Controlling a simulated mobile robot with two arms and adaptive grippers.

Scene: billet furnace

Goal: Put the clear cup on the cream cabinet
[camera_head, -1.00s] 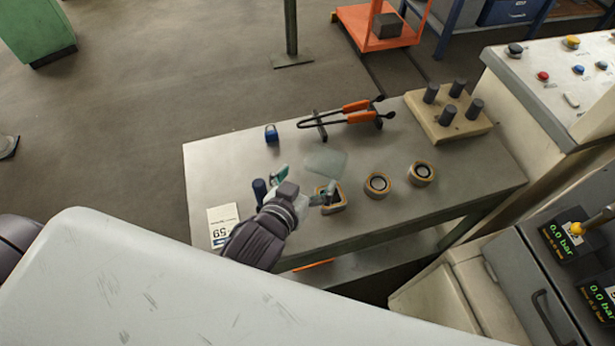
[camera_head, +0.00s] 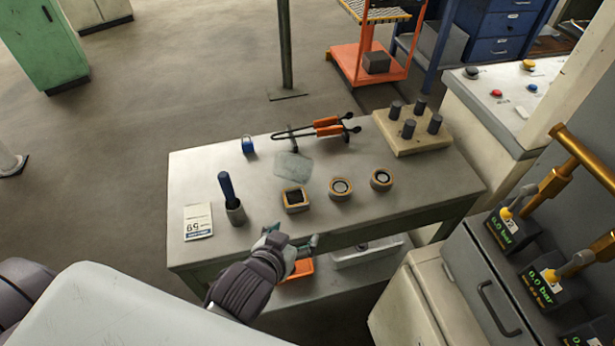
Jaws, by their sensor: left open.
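I cannot make out a clear cup in this view. My left gripper (camera_head: 296,243) is open at the front edge of the grey table (camera_head: 420,200), with nothing seen between its fingers. A cream cabinet (camera_head: 425,300) stands low at the right front of the table, beside a grey drawer unit; part of its top shows. My right gripper is not in view.
On the table are a grey pot with a blue handle (camera_head: 228,188), a label card (camera_head: 198,222), a translucent sheet (camera_head: 292,166), orange-handled tongs (camera_head: 328,127), several small ring and square blocks, and a pegged board (camera_head: 408,145). An orange bin (camera_head: 300,270) and white tray (camera_head: 365,251) sit underneath.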

